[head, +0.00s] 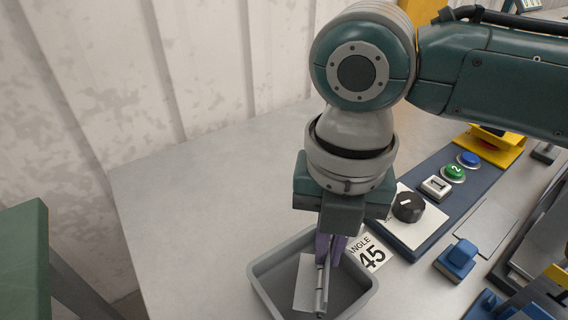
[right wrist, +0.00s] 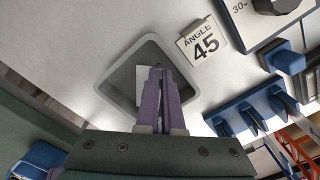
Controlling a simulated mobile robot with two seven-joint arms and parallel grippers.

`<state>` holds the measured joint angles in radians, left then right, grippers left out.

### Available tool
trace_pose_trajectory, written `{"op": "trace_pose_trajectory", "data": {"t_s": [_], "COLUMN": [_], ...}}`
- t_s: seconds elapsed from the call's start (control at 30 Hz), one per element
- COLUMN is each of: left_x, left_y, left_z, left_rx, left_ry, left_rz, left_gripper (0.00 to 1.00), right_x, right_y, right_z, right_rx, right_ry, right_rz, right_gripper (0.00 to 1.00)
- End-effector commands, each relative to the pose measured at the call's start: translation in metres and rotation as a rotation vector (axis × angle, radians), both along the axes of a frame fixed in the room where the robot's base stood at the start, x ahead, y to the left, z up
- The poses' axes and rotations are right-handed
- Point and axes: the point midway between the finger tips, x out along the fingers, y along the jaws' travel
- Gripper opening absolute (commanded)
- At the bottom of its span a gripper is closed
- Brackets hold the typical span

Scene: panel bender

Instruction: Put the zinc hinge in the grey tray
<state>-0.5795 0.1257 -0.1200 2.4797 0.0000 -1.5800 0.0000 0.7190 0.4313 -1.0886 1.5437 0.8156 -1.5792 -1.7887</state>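The zinc hinge (head: 306,285), a pale leaf with a grey knuckle along one side, hangs from the purple fingers of my right gripper (head: 328,250). The fingers are shut on it. It hangs over the inside of the grey tray (head: 262,288), within its rim; I cannot tell whether it touches the floor. In the right wrist view the gripper (right wrist: 157,78) points into the tray (right wrist: 118,98), and part of the hinge (right wrist: 142,76) shows beside the fingertips. My left gripper is not in view.
An "ANGLE 45" card (head: 368,255) lies right beside the tray. A control panel with a black knob (head: 408,207) and buttons stands farther right, with a blue block (head: 457,259) near it. The table (head: 190,210) left of the tray is clear.

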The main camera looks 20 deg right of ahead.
Motion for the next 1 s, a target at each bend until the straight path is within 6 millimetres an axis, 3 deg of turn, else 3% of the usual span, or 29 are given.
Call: {"op": "trace_pose_trajectory", "data": {"t_s": [0.13,0.53,0.6,0.67,1.0], "left_x": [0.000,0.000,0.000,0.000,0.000], "left_y": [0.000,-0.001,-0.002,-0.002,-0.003], "left_z": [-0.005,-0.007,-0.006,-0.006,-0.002], "left_rx": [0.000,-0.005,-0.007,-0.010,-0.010], "left_ry": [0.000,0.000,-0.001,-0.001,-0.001], "left_rz": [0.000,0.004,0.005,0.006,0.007], "left_gripper": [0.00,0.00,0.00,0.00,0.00], "right_x": [0.000,0.000,0.000,0.000,0.000], "right_y": [0.000,0.000,0.000,0.000,0.000], "right_z": [-0.019,-0.024,-0.023,-0.023,-0.013], "right_rx": [0.001,0.000,0.000,0.000,0.002], "right_ry": [0.002,0.000,0.000,0.000,-0.001], "right_rz": [0.001,0.000,0.000,0.000,0.001], "right_gripper": [0.00,0.00,0.12,0.17,0.17]}}
